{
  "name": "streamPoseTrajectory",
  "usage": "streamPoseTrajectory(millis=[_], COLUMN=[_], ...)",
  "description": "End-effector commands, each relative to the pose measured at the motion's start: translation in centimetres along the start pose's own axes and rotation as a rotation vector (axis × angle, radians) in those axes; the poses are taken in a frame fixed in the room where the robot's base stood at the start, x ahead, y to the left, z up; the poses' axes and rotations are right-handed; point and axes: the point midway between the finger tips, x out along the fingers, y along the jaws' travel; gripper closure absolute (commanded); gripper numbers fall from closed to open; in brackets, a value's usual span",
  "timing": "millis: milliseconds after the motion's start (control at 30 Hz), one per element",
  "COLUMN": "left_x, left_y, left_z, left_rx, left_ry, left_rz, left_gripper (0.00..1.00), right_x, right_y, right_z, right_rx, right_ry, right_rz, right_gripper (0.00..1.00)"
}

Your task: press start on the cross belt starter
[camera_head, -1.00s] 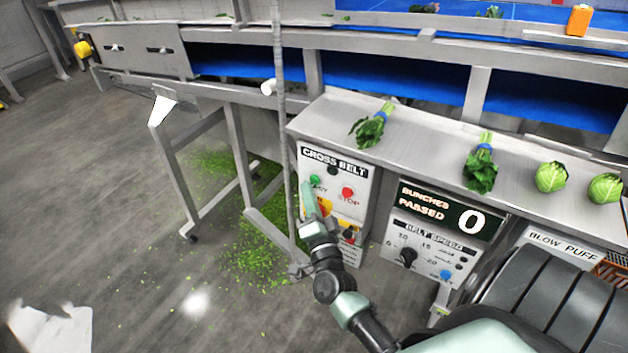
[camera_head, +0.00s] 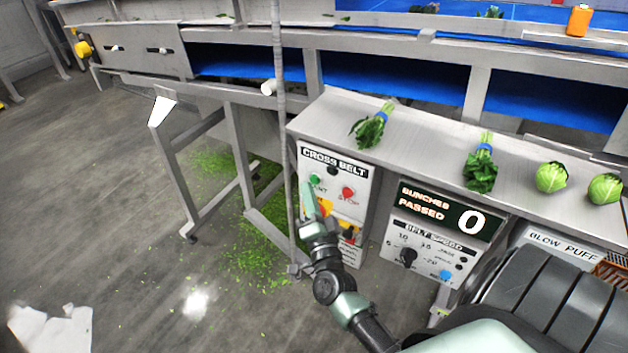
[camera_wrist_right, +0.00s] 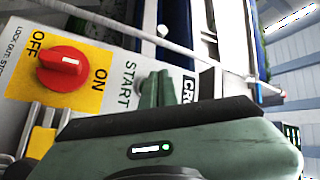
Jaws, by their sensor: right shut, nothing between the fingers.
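The cross belt starter (camera_head: 357,177) is a light grey box under the steel shelf, with a green start button (camera_head: 316,180) and a red stop button (camera_head: 348,193). My right gripper (camera_head: 308,190) is shut and empty in front of the panel, its tips just below the start button. Whether they touch it I cannot tell. In the right wrist view the shut fingers (camera_wrist_right: 157,88) stand beside the START label (camera_wrist_right: 127,86) and hide the button. That view also shows a red rotary switch (camera_wrist_right: 62,68) on a yellow OFF/ON plate. My left gripper is not in view.
A thin grey upright pole (camera_head: 281,120) stands just left of the starter. A bunch counter (camera_head: 440,210) reading 0 and a belt speed panel (camera_head: 428,248) are to the right. Greens and cabbages lie on the shelf (camera_head: 430,140) above. Green scraps litter the floor.

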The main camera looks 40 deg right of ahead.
Motion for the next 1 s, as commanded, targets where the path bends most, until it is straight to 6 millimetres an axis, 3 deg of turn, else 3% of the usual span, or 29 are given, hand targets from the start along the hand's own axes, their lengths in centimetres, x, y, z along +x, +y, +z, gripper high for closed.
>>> streamPoseTrajectory(millis=[1000], left_x=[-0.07], left_y=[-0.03], left_z=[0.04], left_rx=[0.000], left_ry=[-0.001], left_rz=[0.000], left_gripper=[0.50], right_x=[0.52], right_y=[0.37], right_z=[-0.41], right_rx=[-0.001], right_ry=[0.000], right_rz=[0.000], right_gripper=[1.00])
